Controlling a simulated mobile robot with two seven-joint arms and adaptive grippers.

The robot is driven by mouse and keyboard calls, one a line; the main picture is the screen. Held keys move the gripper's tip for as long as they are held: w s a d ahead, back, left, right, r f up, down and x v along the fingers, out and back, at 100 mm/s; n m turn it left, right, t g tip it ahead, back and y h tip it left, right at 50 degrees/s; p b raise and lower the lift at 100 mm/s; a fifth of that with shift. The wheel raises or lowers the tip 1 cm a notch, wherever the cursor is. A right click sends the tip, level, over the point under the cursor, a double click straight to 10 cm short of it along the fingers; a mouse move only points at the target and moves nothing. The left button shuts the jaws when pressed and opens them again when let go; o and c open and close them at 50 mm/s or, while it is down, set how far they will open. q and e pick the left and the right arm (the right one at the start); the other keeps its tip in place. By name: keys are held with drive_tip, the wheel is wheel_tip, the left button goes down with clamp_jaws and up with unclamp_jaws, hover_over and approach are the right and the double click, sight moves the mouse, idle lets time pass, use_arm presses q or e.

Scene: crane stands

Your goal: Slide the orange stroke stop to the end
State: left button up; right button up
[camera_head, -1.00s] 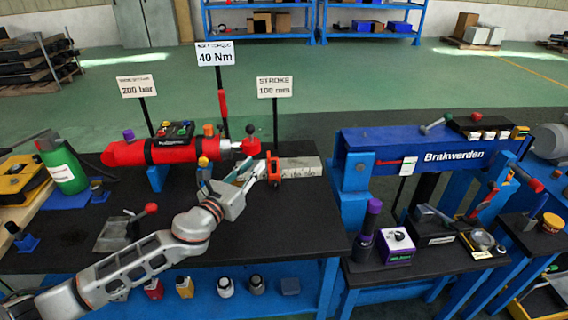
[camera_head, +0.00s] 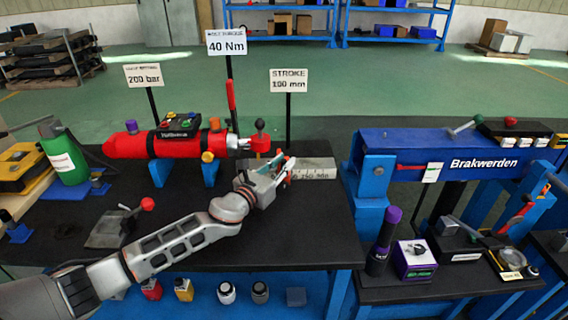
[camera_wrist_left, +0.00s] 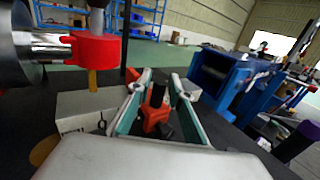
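The orange stroke stop (camera_wrist_left: 157,116), with a black knob on top, shows in the left wrist view between the two fingers of my left gripper (camera_wrist_left: 161,76). The fingers stand apart, with visible gaps on both sides of the stop. In the head view my left gripper (camera_head: 283,168) is over the pale stroke scale rail (camera_head: 318,172), and the stop is mostly hidden behind the fingers. Printed numbers show on the rail to the right of the gripper. The rail also shows in the wrist view (camera_wrist_left: 88,108). My right gripper is not in view.
A STROKE 100 mm sign (camera_head: 289,80) stands behind the rail. The blue Brakwerden press (camera_head: 440,150) stands to the right.

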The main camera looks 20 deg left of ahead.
use_arm(q)
drive_tip(key=shift+w+d, duration=0.1)
drive_tip(key=shift+w, duration=0.1)
clamp_jaws()
drive_tip(key=w+d, duration=0.1)
drive_tip(key=d, duration=0.3)
drive_tip(key=w+d, duration=0.1)
drive_tip(key=d, duration=0.3)
drive_tip(key=w+d, duration=0.1)
drive_tip(key=d, duration=0.4)
drive_tip(key=shift+w, duration=0.4)
drive_tip(key=shift+w+d, duration=0.1)
drive_tip(key=shift+d, duration=0.25)
unclamp_jaws()
